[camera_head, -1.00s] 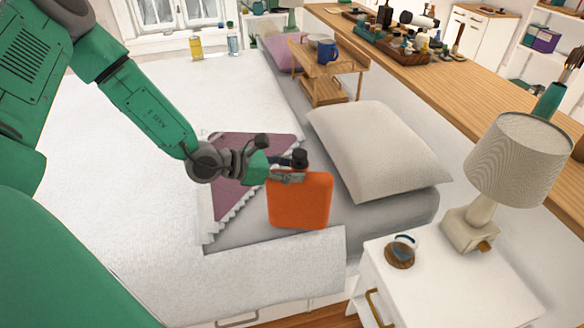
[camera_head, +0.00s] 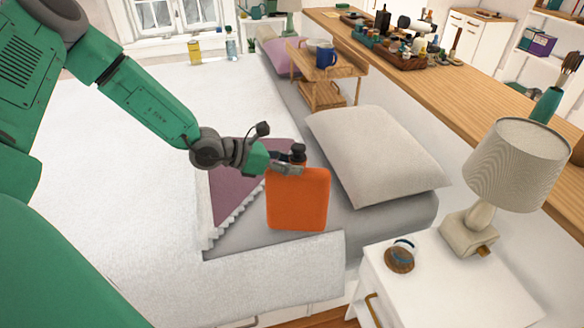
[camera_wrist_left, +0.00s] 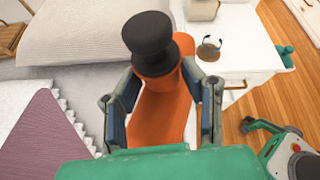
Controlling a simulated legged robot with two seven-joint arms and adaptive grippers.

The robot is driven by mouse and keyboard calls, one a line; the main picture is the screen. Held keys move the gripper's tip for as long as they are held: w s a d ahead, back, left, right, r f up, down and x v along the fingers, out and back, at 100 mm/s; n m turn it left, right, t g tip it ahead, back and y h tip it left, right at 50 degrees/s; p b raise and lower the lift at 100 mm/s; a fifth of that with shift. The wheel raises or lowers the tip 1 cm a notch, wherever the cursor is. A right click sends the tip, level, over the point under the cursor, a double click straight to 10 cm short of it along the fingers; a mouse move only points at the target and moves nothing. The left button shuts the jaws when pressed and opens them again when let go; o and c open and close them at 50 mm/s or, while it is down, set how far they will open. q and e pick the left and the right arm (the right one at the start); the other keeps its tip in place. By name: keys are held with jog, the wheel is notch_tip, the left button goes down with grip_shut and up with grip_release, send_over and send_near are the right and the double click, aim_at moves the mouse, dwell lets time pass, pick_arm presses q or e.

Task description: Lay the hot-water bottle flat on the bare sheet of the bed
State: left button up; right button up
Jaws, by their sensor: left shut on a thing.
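The orange hot-water bottle (camera_head: 298,200) with a black stopper hangs upright from my left gripper (camera_head: 287,168), over the grey bare sheet (camera_head: 375,216) of the bed. My left gripper is shut on it near its neck. The left wrist view shows the bottle (camera_wrist_left: 160,115) between the two fingers (camera_wrist_left: 162,104), its black cap towards the camera. I cannot tell whether its lower edge touches the sheet. The bare sheet lies between the pillow and the folded-back white cover (camera_head: 120,130). My right gripper is not clearly seen in the head view; in the left wrist view, part of a green and grey arm shows at lower right.
A pale pillow (camera_head: 375,155) lies just right of the bottle. A purple lace-edged cloth (camera_head: 240,185) lies to the left. A white nightstand (camera_head: 450,285) with a lamp (camera_head: 515,165) stands at the right. A wooden tray stand (camera_head: 325,75) is farther back on the bed.

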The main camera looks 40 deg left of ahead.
pick_arm(q)
jog(key=shift+w+a, duration=0.15)
jog(key=shift+a, duration=0.2)
pick_arm(e)
jog(key=shift+a+r, duration=0.15)
jog(key=shift+a, duration=0.2)
pick_arm(q)
jog(key=shift+w+r, duration=0.1)
jog(key=shift+w, duration=0.55)
jog(key=shift+w+a+n+g+p, duration=0.25)
jog(key=shift+w+n+g+p, duration=0.15)
jog(key=shift+w+p, duration=0.1)
jog(key=shift+w+a, duration=0.25)
jog(key=shift+a, duration=0.15)
pick_arm(e)
jog(key=shift+d+r, duration=0.1)
jog(key=shift+r, duration=0.35)
pick_arm(q)
jog(key=shift+w+a+f+n+g+h+p, duration=0.2)
jog(key=shift+w+a, duration=0.1)
jog(key=shift+w, duration=0.2)
jog(key=shift+w+a+f+n+g+h+p, duration=0.1)
jog(key=shift+w+a+f+n+g+p, duration=0.15)
jog(key=shift+w, duration=0.2)
jog(key=shift+w+a+f+n+g+h+p, duration=0.15)
jog(key=shift+w+a, duration=0.15)
jog(key=shift+w, duration=0.2)
pick_arm(e)
jog(key=shift+r, duration=0.55)
